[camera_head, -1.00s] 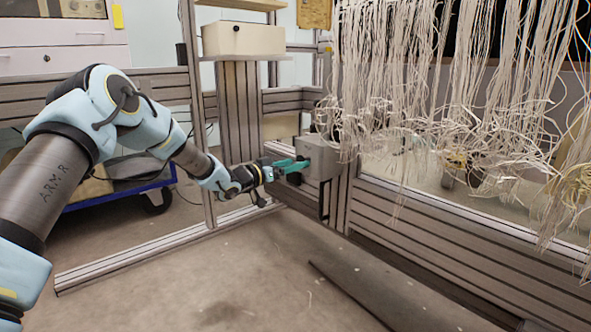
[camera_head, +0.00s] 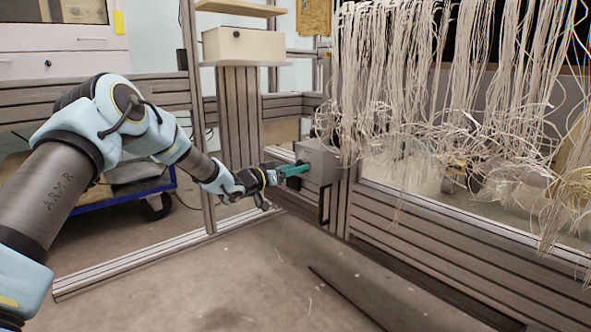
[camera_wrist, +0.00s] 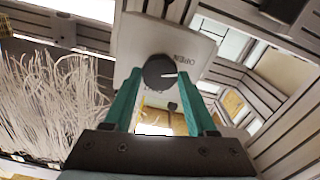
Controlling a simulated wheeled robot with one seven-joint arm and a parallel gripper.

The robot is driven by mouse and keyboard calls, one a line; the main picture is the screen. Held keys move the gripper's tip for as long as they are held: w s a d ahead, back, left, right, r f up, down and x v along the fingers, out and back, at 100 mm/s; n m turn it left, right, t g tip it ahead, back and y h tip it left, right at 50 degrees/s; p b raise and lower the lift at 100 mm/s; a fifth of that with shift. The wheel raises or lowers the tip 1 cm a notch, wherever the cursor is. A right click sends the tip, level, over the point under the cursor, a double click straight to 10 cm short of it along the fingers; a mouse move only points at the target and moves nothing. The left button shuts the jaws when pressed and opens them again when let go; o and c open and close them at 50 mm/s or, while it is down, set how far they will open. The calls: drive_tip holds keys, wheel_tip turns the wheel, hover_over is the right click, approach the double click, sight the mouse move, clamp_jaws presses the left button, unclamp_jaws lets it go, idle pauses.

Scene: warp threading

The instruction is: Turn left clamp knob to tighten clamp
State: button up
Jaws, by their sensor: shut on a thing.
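The left clamp is a grey box (camera_head: 318,163) fixed on the end of the frame rail. My gripper (camera_head: 290,169) has teal fingers and reaches the clamp from the left. In the wrist view the gripper (camera_wrist: 158,80) has one finger on each side of the knob, shut on it. In the head view the fingers mostly hide the knob.
Many loose white warp threads (camera_head: 400,90) hang to the right of the clamp and are tangled at their lower ends. Slotted metal rails (camera_head: 440,225) run below them. A blue-edged cart (camera_head: 115,195) stands behind my arm. The floor (camera_head: 220,270) in front is mostly clear.

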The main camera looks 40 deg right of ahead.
drive_tip(key=c, duration=0.4)
drive_tip(key=shift+o, duration=0.2)
drive_tip(key=shift+m, duration=0.3)
drive_tip(key=shift+f+m+b, duration=0.15)
drive_tip(key=shift+m+b, duration=4.4)
drive_tip(key=shift+m, duration=6.35)
drive_tip(key=o, duration=1.4)
